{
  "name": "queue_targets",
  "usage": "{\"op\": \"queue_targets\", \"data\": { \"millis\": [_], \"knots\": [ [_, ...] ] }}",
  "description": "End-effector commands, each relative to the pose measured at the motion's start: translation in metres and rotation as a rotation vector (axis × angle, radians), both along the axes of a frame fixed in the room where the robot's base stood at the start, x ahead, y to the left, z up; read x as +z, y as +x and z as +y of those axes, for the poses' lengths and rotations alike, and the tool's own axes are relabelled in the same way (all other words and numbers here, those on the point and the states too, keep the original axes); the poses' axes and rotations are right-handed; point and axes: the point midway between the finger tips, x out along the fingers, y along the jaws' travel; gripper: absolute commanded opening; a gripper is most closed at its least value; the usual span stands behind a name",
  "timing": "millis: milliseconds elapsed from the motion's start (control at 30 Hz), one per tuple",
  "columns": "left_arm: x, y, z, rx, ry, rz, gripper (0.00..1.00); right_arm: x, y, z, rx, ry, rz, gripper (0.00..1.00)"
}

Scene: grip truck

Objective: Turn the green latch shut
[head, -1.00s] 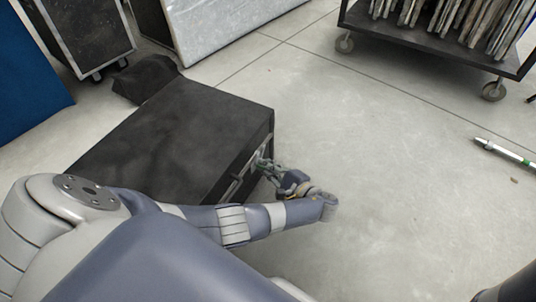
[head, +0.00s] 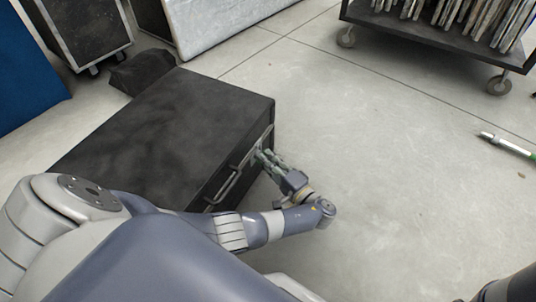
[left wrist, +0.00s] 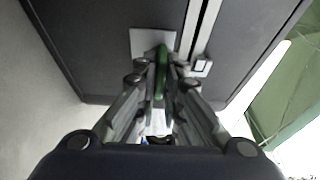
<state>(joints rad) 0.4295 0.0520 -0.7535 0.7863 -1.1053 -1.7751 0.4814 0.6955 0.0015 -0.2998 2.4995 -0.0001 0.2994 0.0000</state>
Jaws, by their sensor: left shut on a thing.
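A black case (head: 165,125) sits on the floor at the left of the head view, with a metal handle (head: 236,178) on its right-hand side. The green latch (left wrist: 161,72) is on a metal plate (left wrist: 143,42) on the case's side in the left wrist view. My left gripper (head: 264,156) is at that side of the case. In the left wrist view its fingers (left wrist: 160,90) stand on both sides of the green latch and are shut on it. The fingers partly hide the latch's lower part. My right gripper is not seen.
A wheeled cart (head: 430,38) with several upright boards stands at the back right. A white and green rod (head: 507,145) lies on the floor at the right. A black cloth-like heap (head: 142,72) lies behind the case. The floor right of the case is clear.

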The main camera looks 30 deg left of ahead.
Motion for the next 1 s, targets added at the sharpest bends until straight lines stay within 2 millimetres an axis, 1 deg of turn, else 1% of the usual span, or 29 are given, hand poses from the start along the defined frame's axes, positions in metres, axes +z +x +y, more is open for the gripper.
{"op": "queue_targets", "data": {
  "millis": [400,433,500,867,1000],
  "knots": [
    [-0.0012,-0.0009,-0.0011,0.001,-0.004,-0.01,0.0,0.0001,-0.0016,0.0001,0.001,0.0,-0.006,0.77],
    [-0.0012,-0.0009,-0.0011,0.001,-0.004,-0.01,0.13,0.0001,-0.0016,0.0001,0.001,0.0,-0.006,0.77],
    [-0.0011,-0.0008,-0.001,0.001,-0.004,-0.009,0.28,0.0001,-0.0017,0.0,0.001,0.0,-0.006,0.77],
    [0.0004,-0.0002,-0.0003,0.0,-0.002,-0.009,0.28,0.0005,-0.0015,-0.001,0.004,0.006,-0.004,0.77],
    [0.0061,0.0002,0.0001,0.001,-0.001,-0.01,0.28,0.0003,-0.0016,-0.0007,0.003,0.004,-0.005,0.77]
  ]
}}
